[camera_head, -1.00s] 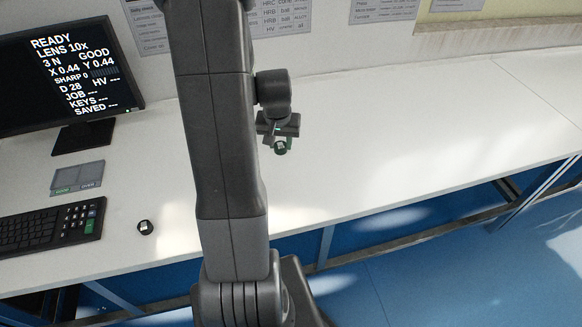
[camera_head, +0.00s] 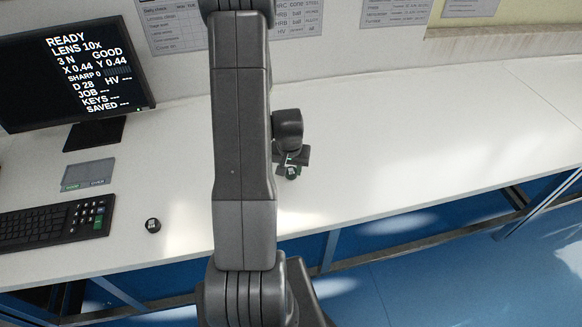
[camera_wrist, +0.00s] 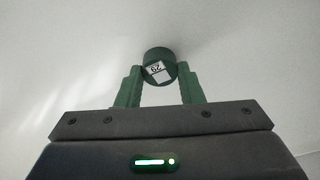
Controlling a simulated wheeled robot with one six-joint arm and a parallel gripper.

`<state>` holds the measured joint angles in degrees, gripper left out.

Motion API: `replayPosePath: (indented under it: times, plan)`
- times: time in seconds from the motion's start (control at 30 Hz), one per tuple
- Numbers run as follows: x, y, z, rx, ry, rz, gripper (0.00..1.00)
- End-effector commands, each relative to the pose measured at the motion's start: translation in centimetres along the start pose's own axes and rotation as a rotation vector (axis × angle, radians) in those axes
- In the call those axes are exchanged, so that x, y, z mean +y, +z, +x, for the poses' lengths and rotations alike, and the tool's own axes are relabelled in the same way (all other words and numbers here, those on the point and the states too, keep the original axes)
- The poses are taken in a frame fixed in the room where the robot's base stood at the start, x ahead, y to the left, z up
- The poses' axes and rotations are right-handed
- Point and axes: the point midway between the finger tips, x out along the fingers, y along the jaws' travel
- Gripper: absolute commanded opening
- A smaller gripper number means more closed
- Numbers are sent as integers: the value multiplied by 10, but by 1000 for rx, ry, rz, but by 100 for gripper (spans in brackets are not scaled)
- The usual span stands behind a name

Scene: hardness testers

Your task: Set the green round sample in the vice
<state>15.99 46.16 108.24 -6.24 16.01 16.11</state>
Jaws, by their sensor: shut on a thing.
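The green round sample (camera_wrist: 158,64) is a short cylinder with a white label on its face. In the wrist view my gripper (camera_wrist: 158,78) has its two green fingers shut on it, one on each side. In the head view the green sample (camera_head: 292,174) hangs at the tip of my gripper (camera_head: 291,165), right of my arm and over the white bench. How high it is above the bench I cannot tell. The vice is not seen in either view.
A monitor (camera_head: 75,75), a small pad (camera_head: 88,175), a keyboard (camera_head: 52,222) and a dark round piece with a light top (camera_head: 153,225) are on the bench at left. The white bench (camera_head: 430,130) is clear to the right. Sheets (camera_head: 185,22) hang on the wall behind.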

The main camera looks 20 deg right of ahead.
Motion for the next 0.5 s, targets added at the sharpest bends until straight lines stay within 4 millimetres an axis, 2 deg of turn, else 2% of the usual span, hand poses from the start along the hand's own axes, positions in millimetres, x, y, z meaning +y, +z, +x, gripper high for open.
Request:
replayPosePath:
  times: [0.37,0.4,0.5]
  plan:
    - [0,1,5,0,0,0,7]
    - [0,1,4,0,0,0,38]
    - [0,1,3,0,0,0,56]
